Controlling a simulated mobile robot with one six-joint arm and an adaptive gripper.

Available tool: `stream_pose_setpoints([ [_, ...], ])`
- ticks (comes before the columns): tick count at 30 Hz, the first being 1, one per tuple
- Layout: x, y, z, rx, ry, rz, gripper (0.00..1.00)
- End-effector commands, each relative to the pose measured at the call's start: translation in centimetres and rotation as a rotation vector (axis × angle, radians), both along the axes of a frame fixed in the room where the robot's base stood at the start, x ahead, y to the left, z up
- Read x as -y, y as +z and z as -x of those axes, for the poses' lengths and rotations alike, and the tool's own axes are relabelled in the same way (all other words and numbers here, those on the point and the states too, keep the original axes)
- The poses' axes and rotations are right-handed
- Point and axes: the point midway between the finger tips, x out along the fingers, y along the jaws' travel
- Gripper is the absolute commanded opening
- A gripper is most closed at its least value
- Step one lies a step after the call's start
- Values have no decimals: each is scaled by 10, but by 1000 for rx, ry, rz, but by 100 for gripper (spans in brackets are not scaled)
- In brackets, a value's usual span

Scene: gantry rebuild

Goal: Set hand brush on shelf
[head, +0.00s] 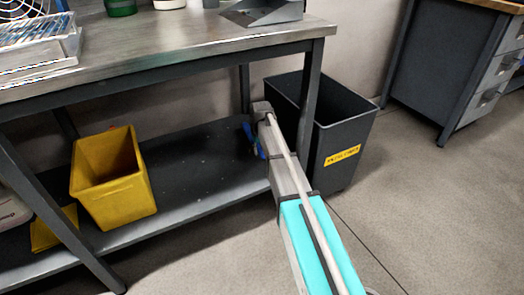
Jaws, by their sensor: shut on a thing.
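My arm reaches from the lower right to the right end of the bench's grey lower shelf (195,177). My gripper (256,137) is at the arm's far end, over or beside that shelf end, mostly hidden by my own wrist. It is shut on a blue thing, which I take to be the hand brush (248,131). Only small blue parts of it show, left of my wrist. I cannot tell whether the brush touches the shelf.
A yellow bin (113,190) stands on the shelf's left part. The shelf's middle is clear. A dark grey waste bin (343,150) stands just right of the bench leg (310,95). The benchtop (170,48) lies above. A drawer cabinet (440,70) stands at the back right.

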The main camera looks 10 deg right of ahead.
Motion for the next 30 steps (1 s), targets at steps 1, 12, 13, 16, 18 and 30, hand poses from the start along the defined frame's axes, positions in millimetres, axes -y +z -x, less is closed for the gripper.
stream_pose_setpoints([
  [1, 0, -4, 0, 1, 0, 0, 0],
  [12, 0, -6, 0, 1, 0, 0, 0],
  [13, 0, -6, 0, 1, 0, 0, 0],
  [16, 0, -6, 0, 1, 0, 0, 38],
  [18, 0, -6, 0, 1, 0, 0, 51],
  [30, 0, -6, 0, 0, 0, 0, 71],
])
